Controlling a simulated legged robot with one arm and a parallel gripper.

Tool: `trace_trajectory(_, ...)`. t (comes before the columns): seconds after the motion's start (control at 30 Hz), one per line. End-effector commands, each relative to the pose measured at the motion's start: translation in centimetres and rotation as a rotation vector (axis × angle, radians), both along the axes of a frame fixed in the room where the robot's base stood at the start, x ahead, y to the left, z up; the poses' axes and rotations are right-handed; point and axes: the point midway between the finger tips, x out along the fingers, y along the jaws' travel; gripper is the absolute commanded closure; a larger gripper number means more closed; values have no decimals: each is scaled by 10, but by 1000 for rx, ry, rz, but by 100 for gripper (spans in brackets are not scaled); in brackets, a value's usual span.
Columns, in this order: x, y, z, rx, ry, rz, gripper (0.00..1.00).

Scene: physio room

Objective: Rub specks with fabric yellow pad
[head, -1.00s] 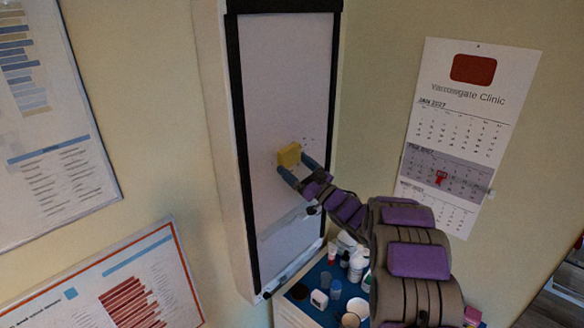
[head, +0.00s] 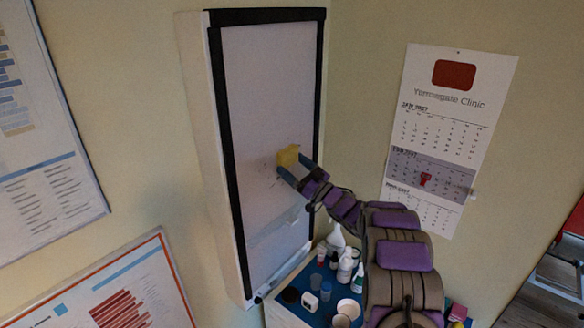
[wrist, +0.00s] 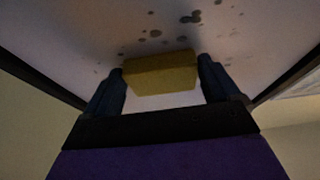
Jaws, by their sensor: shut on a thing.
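The yellow fabric pad (head: 288,156) is held between the two dark fingers of my gripper (head: 294,168), close against the white board (head: 262,80) with the black frame. In the wrist view the pad (wrist: 161,75) sits between the fingertips of my gripper (wrist: 162,84). Dark specks (wrist: 155,33) of several sizes show on the board just beyond the pad, with smaller ones to its left. In the head view a few faint specks (head: 273,180) show left of and below the pad. I cannot tell whether the pad touches the board.
A cart with a blue top (head: 285,308) stands below the board, with bottles (head: 345,268) and cups on it close under my arm. A wall calendar (head: 447,130) hangs on the right. Posters (head: 42,140) hang on the left wall.

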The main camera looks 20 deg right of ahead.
Motion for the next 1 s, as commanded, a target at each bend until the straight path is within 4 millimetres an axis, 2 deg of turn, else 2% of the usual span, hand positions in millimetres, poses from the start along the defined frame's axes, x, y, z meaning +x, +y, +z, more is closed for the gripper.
trace_trajectory(1.0, 42, -55, 1, -2, 0, -1, 35)
